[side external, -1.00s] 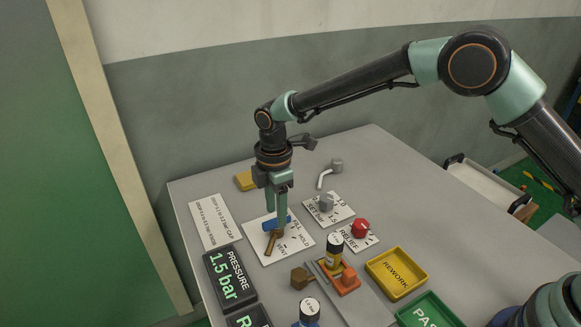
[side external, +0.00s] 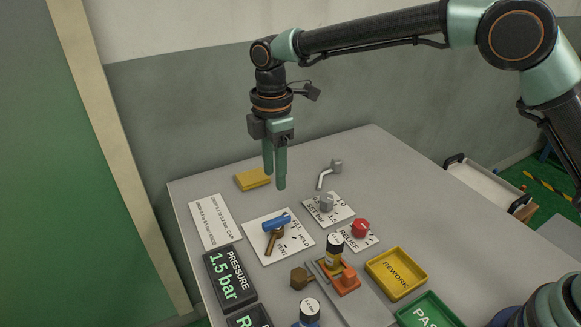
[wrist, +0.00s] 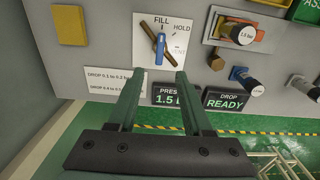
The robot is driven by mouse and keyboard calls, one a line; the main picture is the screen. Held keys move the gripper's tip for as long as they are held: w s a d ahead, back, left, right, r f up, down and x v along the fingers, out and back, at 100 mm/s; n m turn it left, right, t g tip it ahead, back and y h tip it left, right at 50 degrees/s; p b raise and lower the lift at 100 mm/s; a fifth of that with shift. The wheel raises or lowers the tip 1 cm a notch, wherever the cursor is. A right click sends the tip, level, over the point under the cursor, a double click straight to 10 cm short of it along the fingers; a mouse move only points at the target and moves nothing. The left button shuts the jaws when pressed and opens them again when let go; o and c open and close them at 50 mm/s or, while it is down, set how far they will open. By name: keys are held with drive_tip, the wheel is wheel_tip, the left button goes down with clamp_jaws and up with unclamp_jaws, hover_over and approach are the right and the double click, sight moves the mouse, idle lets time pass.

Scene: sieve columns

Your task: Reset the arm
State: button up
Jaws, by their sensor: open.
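My gripper (side external: 275,182) is open and empty, with its fingers pointing down. It hangs above the back of the white FILL/HOLD/VENT plate (side external: 298,241), apart from the valve handle. The valve handle has a blue grip (side external: 276,222) and a brass-coloured end. In the wrist view, my fingertips (wrist: 157,76) are spread apart with the blue grip (wrist: 160,48) showing beyond them. The arm reaches in from the right, its forearm nearly level.
Around the plate are a yellow block (side external: 253,179), a grey knob (side external: 326,202), a red knob (side external: 360,228), a clamped bottle (side external: 334,251), a yellow REWORK tray (side external: 397,273) and a pressure display (side external: 229,276) reading 1.5 bar. The wrist view shows a DROP READY display (wrist: 225,99). The table's back right is clear.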

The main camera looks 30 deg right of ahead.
drive_tip(key=s+d+r+m+t, duration=0.2)
drive_tip(key=d+r+m, duration=0.3)
drive_tip(key=d+r, duration=0.25)
drive_tip(key=s+d+r+m+t, duration=0.1)
drive_tip(key=s+d+m+t, duration=0.2)
drive_tip(key=s+d+m, duration=1)
drive_tip(key=s+d, duration=0.3)
drive_tip(key=shift+r+t, duration=0.3)
drive_tip(key=shift+r, duration=0.05)
